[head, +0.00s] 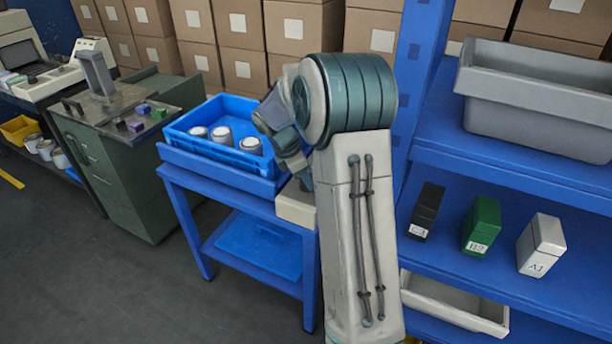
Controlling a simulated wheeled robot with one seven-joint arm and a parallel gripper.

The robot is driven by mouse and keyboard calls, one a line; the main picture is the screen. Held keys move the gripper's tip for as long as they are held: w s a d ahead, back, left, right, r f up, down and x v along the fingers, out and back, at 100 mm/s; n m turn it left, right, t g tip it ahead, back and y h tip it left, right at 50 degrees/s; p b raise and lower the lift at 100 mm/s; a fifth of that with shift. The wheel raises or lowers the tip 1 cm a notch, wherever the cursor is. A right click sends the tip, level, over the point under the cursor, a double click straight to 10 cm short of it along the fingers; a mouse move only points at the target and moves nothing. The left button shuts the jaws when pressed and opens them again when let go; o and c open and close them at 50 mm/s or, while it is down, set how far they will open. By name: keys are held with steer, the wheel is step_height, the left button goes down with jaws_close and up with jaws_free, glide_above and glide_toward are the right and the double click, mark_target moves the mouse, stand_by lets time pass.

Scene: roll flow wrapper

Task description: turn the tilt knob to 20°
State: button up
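I cannot make out the tilt knob or its degree marks in the head view. A green cabinet (150,190) with a grey upright post (96,75) stands at the left, with small purple and green pieces (135,126) on its top. I cannot tell whether any of these is the knob. My arm fills the middle of the view and bends over toward the left. My gripper does not show; the arm hides what lies behind it.
A blue tray (175,148) with three white-topped cans (222,135) sits on a blue table. The blue rack (560,180) at right holds a grey bin (530,110) and black (426,208), green (481,225) and white (541,245) boxes. Floor at lower left is clear.

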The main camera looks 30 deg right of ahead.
steer(key=c, duration=0.3)
